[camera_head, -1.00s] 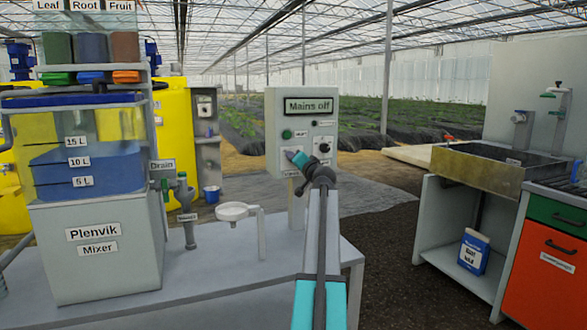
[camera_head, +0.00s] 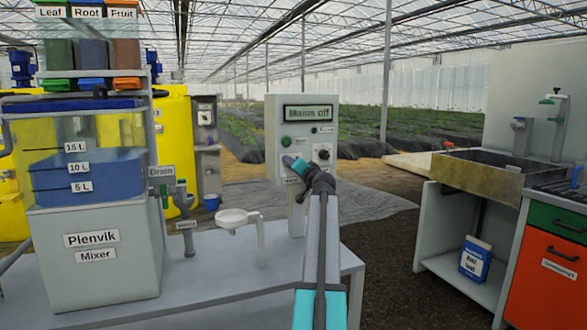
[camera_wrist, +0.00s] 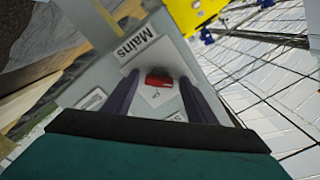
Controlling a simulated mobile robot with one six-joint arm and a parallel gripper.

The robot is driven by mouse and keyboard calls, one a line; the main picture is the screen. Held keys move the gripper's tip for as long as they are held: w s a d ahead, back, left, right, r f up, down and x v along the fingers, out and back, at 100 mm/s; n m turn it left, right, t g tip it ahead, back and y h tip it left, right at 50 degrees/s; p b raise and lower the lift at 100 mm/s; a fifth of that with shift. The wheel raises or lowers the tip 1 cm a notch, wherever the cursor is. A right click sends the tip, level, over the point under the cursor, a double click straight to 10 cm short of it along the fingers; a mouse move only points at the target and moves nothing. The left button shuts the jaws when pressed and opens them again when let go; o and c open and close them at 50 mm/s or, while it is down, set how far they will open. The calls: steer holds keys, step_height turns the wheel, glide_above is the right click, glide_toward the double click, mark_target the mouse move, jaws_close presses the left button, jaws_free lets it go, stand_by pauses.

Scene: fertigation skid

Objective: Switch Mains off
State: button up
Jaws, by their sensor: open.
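The grey control panel (camera_head: 302,113) stands on a post at the back of the bench, and its display (camera_head: 310,113) reads "Mains off". In the wrist view a red switch (camera_wrist: 158,81) sits on a white plate beside the label "Mains" (camera_wrist: 136,42). My gripper (camera_wrist: 155,95) is open, with one dark finger on each side of the red switch. I cannot tell whether the fingers touch it. In the head view my gripper (camera_head: 290,163) is at the panel's lower left and hides the switch.
A green button (camera_head: 286,142) and a dark knob (camera_head: 323,153) are on the panel close to my gripper. The Plenvik mixer (camera_head: 95,255) stands to the left, with a white funnel cup (camera_head: 235,216) between. A sink (camera_head: 490,170) is at the right.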

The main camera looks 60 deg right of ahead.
steer(key=p+v, duration=0.3)
steer(key=v, duration=1.1)
stand_by(0.5)
steer(key=shift+d, duration=0.1)
stand_by(0.5)
